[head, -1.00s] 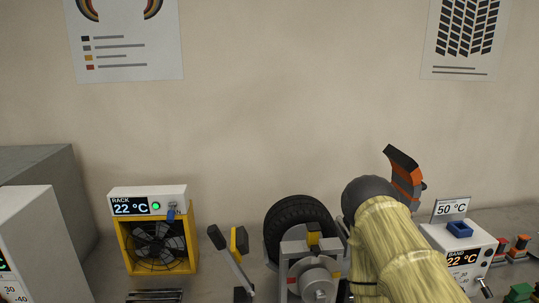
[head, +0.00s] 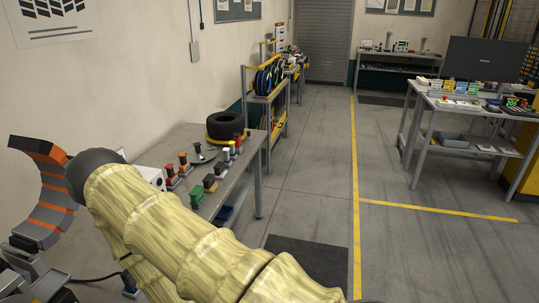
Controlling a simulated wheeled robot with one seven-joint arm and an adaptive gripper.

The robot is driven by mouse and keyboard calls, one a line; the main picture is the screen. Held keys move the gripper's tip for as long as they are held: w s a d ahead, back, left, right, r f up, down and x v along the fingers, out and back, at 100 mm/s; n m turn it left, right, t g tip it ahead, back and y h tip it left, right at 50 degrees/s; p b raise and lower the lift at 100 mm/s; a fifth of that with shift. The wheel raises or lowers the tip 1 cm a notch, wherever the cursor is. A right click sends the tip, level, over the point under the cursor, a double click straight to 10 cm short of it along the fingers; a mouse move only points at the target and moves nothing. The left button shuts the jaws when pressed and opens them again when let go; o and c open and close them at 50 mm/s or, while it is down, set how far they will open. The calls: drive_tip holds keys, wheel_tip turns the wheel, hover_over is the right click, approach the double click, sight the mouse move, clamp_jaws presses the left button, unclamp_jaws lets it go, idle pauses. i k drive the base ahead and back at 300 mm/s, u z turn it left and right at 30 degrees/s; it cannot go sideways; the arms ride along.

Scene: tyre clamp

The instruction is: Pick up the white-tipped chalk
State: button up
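I cannot make out the white-tipped chalk for certain. Several small coloured blocks stand on the grey bench (head: 243,178) along the wall, among them a green block (head: 196,196) and a red-topped block (head: 184,160). Small upright pieces, some pale, stand near its far end, too small to tell apart. My arm in its yellow sleeve crosses the lower left of the head view and hides the bench's near part. An orange and dark curved part shows at the left edge beside my arm. I cannot pick out my gripper's fingers.
A black tyre (head: 225,124) lies at the bench's far end. A shelf rack (head: 268,95) stands beyond it. A workbench (head: 462,135) with a monitor stands at the right. The floor between, with yellow lines, is clear.

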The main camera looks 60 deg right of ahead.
sight(226, 150)
drive_tip(key=z, duration=0.3)
drive_tip(key=k, duration=0.35)
drive_tip(key=u, duration=0.35)
drive_tip(key=i, duration=0.5)
drive_tip(key=z, duration=1.7)
